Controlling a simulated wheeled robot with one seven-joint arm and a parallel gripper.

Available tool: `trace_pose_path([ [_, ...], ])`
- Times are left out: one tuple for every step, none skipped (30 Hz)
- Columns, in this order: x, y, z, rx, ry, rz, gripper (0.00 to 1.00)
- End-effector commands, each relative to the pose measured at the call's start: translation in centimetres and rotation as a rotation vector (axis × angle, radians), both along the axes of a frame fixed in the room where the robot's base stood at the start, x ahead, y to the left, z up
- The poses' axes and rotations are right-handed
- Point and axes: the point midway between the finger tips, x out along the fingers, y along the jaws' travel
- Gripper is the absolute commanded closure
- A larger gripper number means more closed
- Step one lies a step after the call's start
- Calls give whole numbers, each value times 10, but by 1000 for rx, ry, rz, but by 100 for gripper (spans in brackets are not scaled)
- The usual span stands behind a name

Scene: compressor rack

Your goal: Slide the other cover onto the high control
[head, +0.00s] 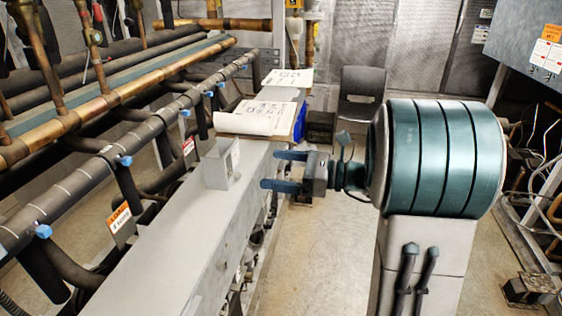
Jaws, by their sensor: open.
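A small grey box-like metal piece (215,170), which looks like a cover, stands on the long grey beam (165,240). Its top looks open and a taller plate rises at its right side. My gripper (270,170) is open, with its two dark blue fingers pointing left toward the grey piece. The fingers are to the right of the piece, with a gap between, and nothing is held. I cannot make out the high control or a second cover in this view.
Papers (257,118) and another sheet (288,77) lie farther back on the beam. Copper and black insulated pipes (110,100) fill the left side. A dark chair (361,88) stands at the back. Bare floor (310,250) shows right of the beam.

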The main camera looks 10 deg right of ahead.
Motion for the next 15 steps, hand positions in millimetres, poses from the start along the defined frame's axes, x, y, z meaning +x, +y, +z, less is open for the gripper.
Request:
trace_pose_path([
  [2, 1, 1, 8, 1, -3, 4],
  [3, 2, 1, 10, 1, -4, 4],
  [4, 5, 1, 10, 1, -4, 4],
  [5, 8, 1, 10, 0, -2, 4],
  [6, 12, 2, 10, 0, -1, 4],
  [8, 16, 2, 9, 1, -1, 4],
  [9, 20, 2, 9, 1, -1, 4],
  [11, 25, 2, 9, 0, 0, 4],
  [13, 31, 2, 9, 0, 1, 4],
  [15, 35, 2, 8, 0, 0, 4],
  [17, 40, 2, 8, 0, 0, 4],
  [19, 46, 2, 8, 0, 1, 4],
  [21, 50, 2, 8, 0, -1, 4],
  [23, 55, 2, 8, 0, -1, 4],
  [25, 60, 1, 8, 0, 0, 4],
])
